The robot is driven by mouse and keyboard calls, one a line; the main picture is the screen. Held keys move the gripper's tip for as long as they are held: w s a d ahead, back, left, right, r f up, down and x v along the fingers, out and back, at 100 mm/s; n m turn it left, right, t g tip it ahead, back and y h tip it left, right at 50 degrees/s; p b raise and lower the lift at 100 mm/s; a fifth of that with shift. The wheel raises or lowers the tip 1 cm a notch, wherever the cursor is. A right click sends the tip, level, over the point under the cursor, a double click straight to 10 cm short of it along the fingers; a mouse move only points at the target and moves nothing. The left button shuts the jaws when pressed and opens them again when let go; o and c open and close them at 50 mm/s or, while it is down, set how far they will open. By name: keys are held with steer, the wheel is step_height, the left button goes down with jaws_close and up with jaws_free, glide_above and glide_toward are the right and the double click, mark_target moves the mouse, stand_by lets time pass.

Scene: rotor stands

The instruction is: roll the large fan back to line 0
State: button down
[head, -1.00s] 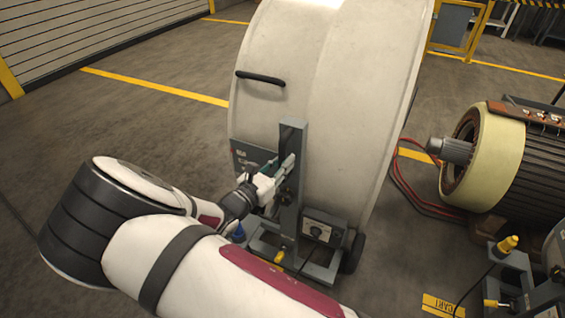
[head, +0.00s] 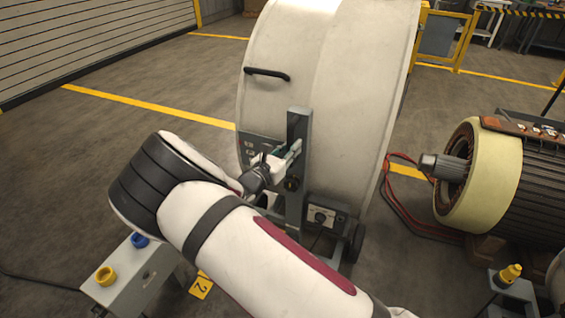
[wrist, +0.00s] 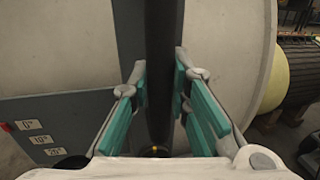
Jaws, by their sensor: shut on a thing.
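The large fan (head: 350,110) is a big pale drum on a small wheeled stand, with a black handle (head: 267,74) on its upper left side. A grey post (head: 297,215) rises at its front, above a small control box (head: 326,218). My gripper (head: 290,152) is at this post, halfway up. In the wrist view its teal-padded fingers (wrist: 165,97) are shut on a dark upright bar (wrist: 160,55) in front of the drum. The bar is mostly hidden in the head view. A floor tag marked 2 (head: 201,286) lies near my arm.
A motor with a cream ring (head: 490,165) stands close to the right, with red cables (head: 405,205) on the floor between. A grey box with yellow and blue knobs (head: 135,280) stands front left. Floor beyond, towards the shutter (head: 90,40), is clear.

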steer(key=w+a+b+x, duration=0.1)
steer(key=a+b+x, duration=0.2)
steer(key=x, duration=1.4)
steer(key=w+b, duration=0.1)
steer(key=b, duration=0.3)
steer(key=shift+d, duration=0.2)
steer(key=shift+r, duration=0.2)
steer(key=c, duration=1.5)
jaws_free()
steer(key=shift+w+f, duration=0.1)
steer(key=shift+w, duration=0.05)
steer(key=v, duration=1.2)
steer(key=shift+f, duration=0.1)
